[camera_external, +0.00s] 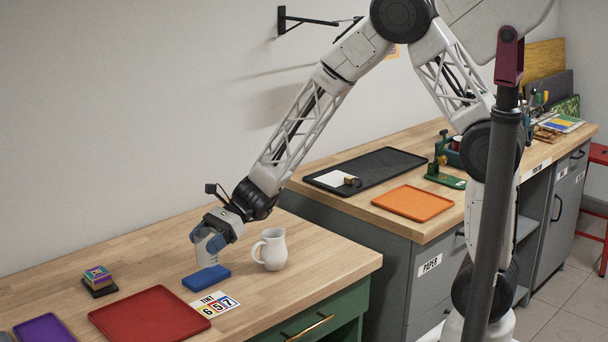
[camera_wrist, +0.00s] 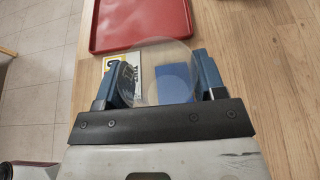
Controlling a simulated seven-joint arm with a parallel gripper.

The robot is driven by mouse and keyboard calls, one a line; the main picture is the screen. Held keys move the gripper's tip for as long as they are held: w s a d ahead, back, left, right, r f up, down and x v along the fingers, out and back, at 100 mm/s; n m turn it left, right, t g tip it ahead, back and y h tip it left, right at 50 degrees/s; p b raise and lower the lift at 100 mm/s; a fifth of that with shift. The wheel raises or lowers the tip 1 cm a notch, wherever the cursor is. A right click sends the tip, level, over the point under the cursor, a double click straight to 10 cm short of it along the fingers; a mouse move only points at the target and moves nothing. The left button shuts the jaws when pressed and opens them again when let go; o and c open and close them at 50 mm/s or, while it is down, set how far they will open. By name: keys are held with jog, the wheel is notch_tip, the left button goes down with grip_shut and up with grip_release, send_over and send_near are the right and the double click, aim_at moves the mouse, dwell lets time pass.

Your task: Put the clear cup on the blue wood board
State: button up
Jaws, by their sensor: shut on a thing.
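The clear cup (camera_external: 202,254) is between the fingers of my gripper (camera_external: 208,240), which is shut on it. The cup is upright or nearly so, just above or at the back edge of the blue wood board (camera_external: 207,279); I cannot tell whether they touch. In the wrist view, the cup (camera_wrist: 165,55) shows its round rim between the two blue fingers of my gripper (camera_wrist: 165,78). The blue board (camera_wrist: 178,84) shows through and behind the cup, toward the right finger.
A white pitcher (camera_external: 271,250) stands close to the right of the board. A number card (camera_external: 216,304) and a red tray (camera_external: 150,316) lie in front. Stacked small blocks (camera_external: 98,279) and a purple tray (camera_external: 44,330) are at left. The wood counter (camera_external: 150,255) behind is clear.

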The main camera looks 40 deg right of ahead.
aim_at(198, 258)
jog(key=shift+w+a, duration=0.25)
jog(key=shift+w, duration=0.15)
jog(key=shift+f, duration=0.1)
jog(key=shift+f, duration=1.7)
jog(key=shift+f, duration=0.15)
jog(key=o, duration=0.9)
jog(key=shift+d+r, duration=0.1)
jog(key=shift+r, duration=0.1)
jog(key=v, duration=1.2)
jog(key=shift+f, duration=0.1)
